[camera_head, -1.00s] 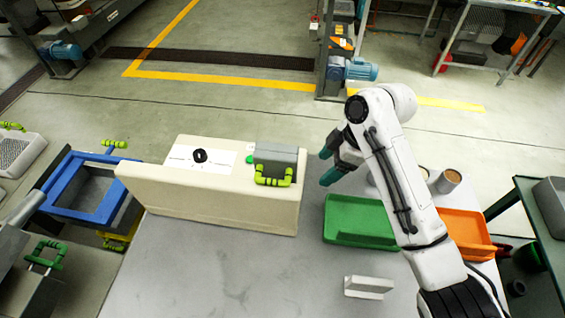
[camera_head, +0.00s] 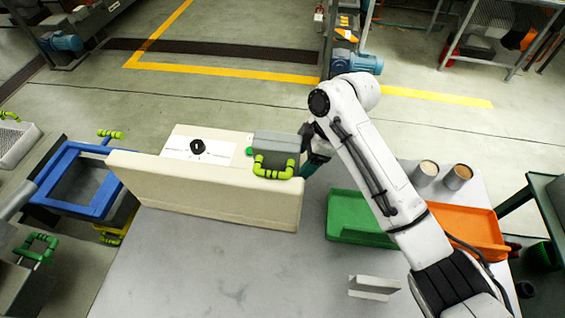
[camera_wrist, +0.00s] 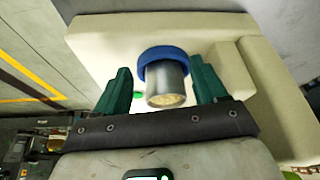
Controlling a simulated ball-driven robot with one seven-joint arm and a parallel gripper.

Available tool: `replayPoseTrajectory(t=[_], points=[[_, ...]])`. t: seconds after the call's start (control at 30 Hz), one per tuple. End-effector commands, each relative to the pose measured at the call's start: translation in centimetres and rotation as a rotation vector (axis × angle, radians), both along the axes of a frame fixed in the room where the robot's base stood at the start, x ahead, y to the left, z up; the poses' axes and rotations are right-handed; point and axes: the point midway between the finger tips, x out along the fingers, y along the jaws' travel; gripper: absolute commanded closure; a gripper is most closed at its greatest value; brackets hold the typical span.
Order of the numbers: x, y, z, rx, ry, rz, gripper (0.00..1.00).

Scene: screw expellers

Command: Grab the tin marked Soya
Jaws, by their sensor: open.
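My gripper (camera_wrist: 161,78) is open, with one dark green finger on each side of a metal tin (camera_wrist: 166,86) in the wrist view. The tin has pale granular contents and stands in or against a blue ring (camera_wrist: 164,56) on a cream surface. I see no readable label on it. In the head view my gripper (camera_head: 309,158) is beside the grey box, and this tin is hidden. Two other tins, a left one (camera_head: 425,174) and a right one (camera_head: 458,177), stand on the table behind the trays; their markings are not readable.
A cream block (camera_head: 205,190) with a grey box (camera_head: 276,146) and lime handle stands close left of my gripper. A green tray (camera_head: 350,215), an orange tray (camera_head: 470,232) and a pale bracket (camera_head: 373,287) are on the table. The front-left tabletop (camera_head: 200,265) is clear.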

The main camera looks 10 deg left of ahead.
Motion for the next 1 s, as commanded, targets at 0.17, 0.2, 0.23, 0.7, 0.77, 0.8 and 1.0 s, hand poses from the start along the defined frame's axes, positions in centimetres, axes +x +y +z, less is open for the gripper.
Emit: replayPoseTrajectory(t=[0.17, 0.2, 0.23, 0.7, 0.77, 0.8, 1.0], points=[[-0.5, 2.4, 0.2, -0.001, 0.000, 0.004, 0.29], [-0.5, 3.1, 0.2, -0.001, 0.000, 0.003, 0.29], [-0.6, 3.5, 0.2, -0.001, 0.000, 0.002, 0.29], [-0.8, 5.0, -1.1, 0.000, 0.000, 0.000, 0.29], [-0.8, 5.0, -1.1, 0.000, 0.000, 0.000, 0.34], [-0.8, 5.0, -1.1, 0.000, 0.000, 0.000, 0.38], [-0.8, 5.0, -1.1, 0.000, 0.000, 0.000, 0.57]])
